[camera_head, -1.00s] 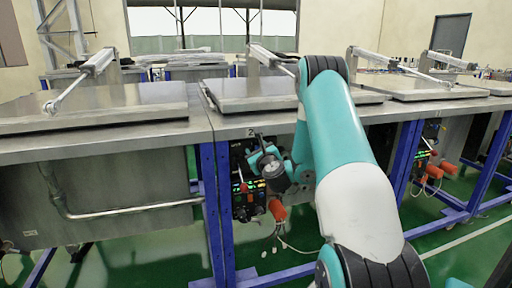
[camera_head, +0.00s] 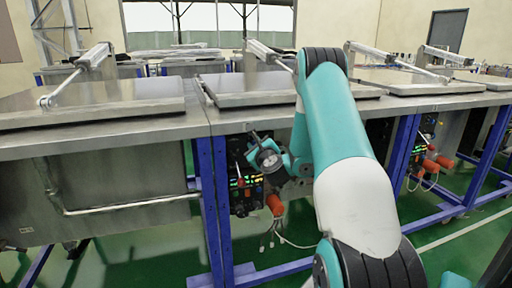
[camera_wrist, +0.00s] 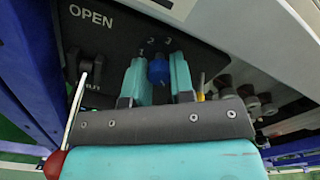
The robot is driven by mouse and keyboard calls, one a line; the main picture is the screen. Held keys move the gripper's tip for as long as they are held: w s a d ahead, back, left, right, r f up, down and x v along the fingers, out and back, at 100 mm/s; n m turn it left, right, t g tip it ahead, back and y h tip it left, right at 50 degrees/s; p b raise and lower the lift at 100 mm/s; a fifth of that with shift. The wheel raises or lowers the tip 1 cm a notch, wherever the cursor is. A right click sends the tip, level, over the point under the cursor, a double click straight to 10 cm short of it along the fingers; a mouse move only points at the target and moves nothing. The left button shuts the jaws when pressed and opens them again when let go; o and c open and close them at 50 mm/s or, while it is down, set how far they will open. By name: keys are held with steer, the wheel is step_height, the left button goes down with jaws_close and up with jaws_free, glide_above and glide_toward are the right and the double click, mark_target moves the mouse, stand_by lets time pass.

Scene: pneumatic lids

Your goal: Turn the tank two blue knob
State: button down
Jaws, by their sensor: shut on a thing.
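The blue knob (camera_wrist: 158,70) is on a black panel (camera_wrist: 105,45) in the wrist view, near the printed digits 1, 2 and 3. My gripper (camera_wrist: 157,75) has one teal finger on each side of the knob and is shut on it. In the head view, my gripper's end is at the control panel (camera_head: 240,205) under the middle tank's table edge. The knob itself is hidden there by my wrist.
A black switch (camera_wrist: 88,68) and a red-balled lever (camera_wrist: 75,120) are left of my gripper. Blue frame posts (camera_head: 212,215) stand left of the panel. Orange plugs (camera_head: 275,204) and cables hang below. The steel table (camera_head: 130,128) overhangs.

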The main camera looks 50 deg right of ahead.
steer(key=shift+a+n+b, duration=0.1)
steer(key=shift+n+b, duration=2.5)
steer(key=shift+n, duration=5.2)
steer(key=c, duration=1)
jaws_free()
steer(key=shift+s, duration=0.1)
